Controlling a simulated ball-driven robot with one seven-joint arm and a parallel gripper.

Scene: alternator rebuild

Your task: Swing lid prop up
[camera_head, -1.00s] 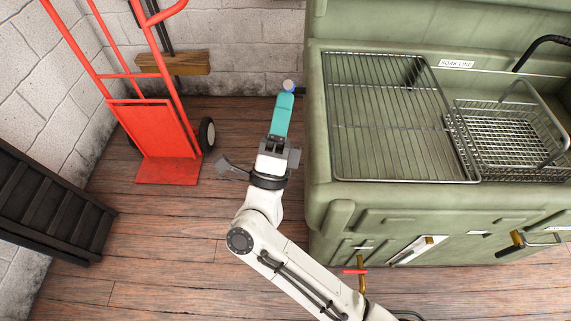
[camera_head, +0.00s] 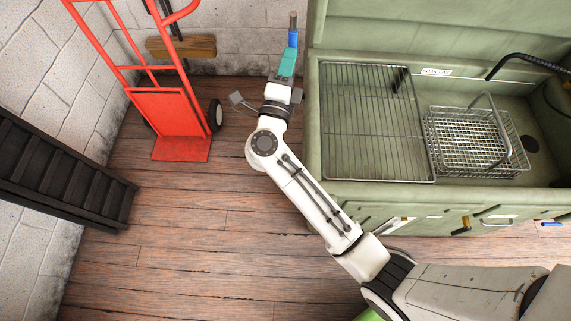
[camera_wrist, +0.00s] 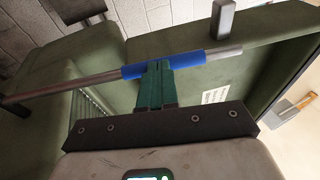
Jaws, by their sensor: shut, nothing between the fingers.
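The lid prop is a thin grey metal rod (camera_wrist: 60,88) with a blue sleeve (camera_wrist: 188,64). It crosses the wrist view slantwise, rising to the right. In the head view the blue sleeve (camera_head: 293,39) and the rod's end stand just beyond my gripper (camera_head: 287,62), left of the green wash tank. My gripper's teal fingers (camera_wrist: 156,70) are shut, with their tips at the blue sleeve, touching or very close; they are not closed around it. The tank's raised green lid (camera_head: 430,28) is at the back. The rod's attachment to the lid or tank is unclear.
A wire rack (camera_head: 372,120) and wire basket (camera_head: 475,140) sit in the tank. A red hand truck (camera_head: 170,115) stands left, against the block wall. A black stepped piece (camera_head: 60,175) is at far left. The wooden floor between is clear.

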